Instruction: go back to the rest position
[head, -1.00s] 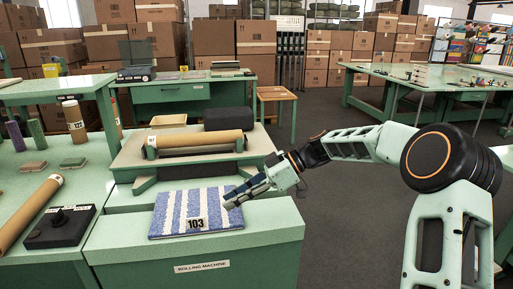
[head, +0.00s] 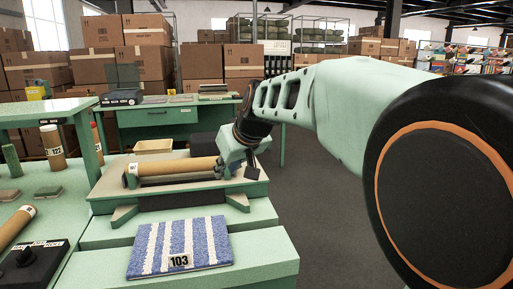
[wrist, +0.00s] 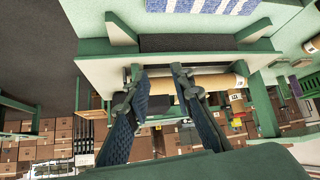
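My gripper (head: 237,171) points down over the right end of the rolling machine (head: 262,245) in the head view. In the wrist view its two fingers (wrist: 158,76) stand apart with nothing held between them. A blue and white striped carpet sample (head: 180,246) with tag 103 lies flat on the front ledge, apart from my gripper. Its edge shows at the top of the wrist view (wrist: 205,5). A brown tube (head: 182,165) lies across the machine, close to the fingers; I cannot tell if they touch it.
A side table at left holds a black control box (head: 32,262), another brown tube (head: 14,226) and an upright tube (head: 54,147). A green bench (head: 160,115) and stacked cardboard boxes (head: 150,65) stand behind. Dark floor at right (head: 315,220) is clear.

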